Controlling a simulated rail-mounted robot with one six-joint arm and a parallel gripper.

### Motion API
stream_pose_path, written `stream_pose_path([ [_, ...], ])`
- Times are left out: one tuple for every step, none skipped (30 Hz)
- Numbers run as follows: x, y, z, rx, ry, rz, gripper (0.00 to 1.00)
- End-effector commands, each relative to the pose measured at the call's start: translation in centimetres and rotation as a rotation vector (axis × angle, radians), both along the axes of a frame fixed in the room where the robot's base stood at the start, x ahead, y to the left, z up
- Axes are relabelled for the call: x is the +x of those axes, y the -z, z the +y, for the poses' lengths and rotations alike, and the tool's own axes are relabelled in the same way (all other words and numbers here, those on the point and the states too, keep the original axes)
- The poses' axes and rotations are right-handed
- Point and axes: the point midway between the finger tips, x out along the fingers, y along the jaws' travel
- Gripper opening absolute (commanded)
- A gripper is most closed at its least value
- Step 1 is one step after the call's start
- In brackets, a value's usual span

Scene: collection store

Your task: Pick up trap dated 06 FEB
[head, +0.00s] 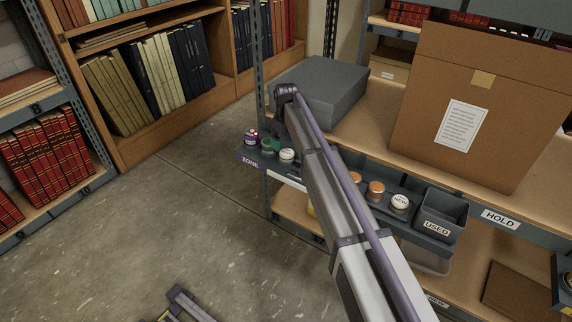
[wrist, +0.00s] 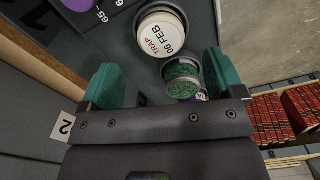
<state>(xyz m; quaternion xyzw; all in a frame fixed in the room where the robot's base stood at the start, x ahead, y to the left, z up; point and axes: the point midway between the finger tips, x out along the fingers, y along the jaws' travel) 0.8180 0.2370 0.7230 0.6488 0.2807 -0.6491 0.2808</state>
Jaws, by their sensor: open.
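In the wrist view, the trap dated 06 FEB (wrist: 160,36) is a round pot with a white lid lettered "TRAP 06 FEB". It stands on a dark grey surface, just beyond my fingertips. My gripper (wrist: 164,76) is open, with one green finger on each side and nothing clasped. A pot of green granules (wrist: 183,72) lies close by the trap, near the right finger. In the head view, a white-lidded pot (head: 287,155) stands at the left end of the shelf's front ledge; its lettering is too small to read. My arm hides part of this ledge.
A purple-topped pot (head: 251,134) stands at the ledge's left end. A grey box (head: 325,88) and a large cardboard box (head: 478,105) sit behind.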

Motion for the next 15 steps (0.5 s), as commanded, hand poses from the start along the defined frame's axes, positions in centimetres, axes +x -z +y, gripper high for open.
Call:
stream_pose_path([
  [0.0, 0.0, 0.0, 0.000, 0.000, 0.000, 0.87],
  [0.0, 0.0, 0.0, 0.000, 0.000, 0.000, 0.87],
  [0.0, 0.3, 0.0, 0.000, 0.000, 0.000, 0.87],
  [0.0, 0.6, 0.0, 0.000, 0.000, 0.000, 0.87],
  [-0.1, 1.1, 0.0, 0.000, 0.000, 0.000, 0.87],
  [-0.1, 2.0, 0.0, 0.000, 0.000, 0.000, 0.87],
  [-0.1, 2.6, 0.0, 0.000, 0.000, 0.000, 0.87],
  [-0.1, 3.3, 0.0, 0.000, 0.000, 0.000, 0.87],
  [-0.2, 4.2, 0.0, 0.000, 0.000, 0.000, 0.87],
  [-0.2, 4.7, 0.0, 0.000, 0.000, 0.000, 0.87],
  [-0.2, 5.1, 0.0, 0.000, 0.001, 0.000, 0.87],
  [-0.2, 5.4, 0.0, 0.000, 0.001, 0.000, 0.87],
  [-0.2, 5.5, 0.0, 0.000, 0.001, 0.000, 0.87],
  [-0.2, 5.4, 0.0, 0.000, 0.001, 0.000, 0.87],
  [-0.2, 5.2, 0.0, 0.000, 0.001, 0.000, 0.87],
])
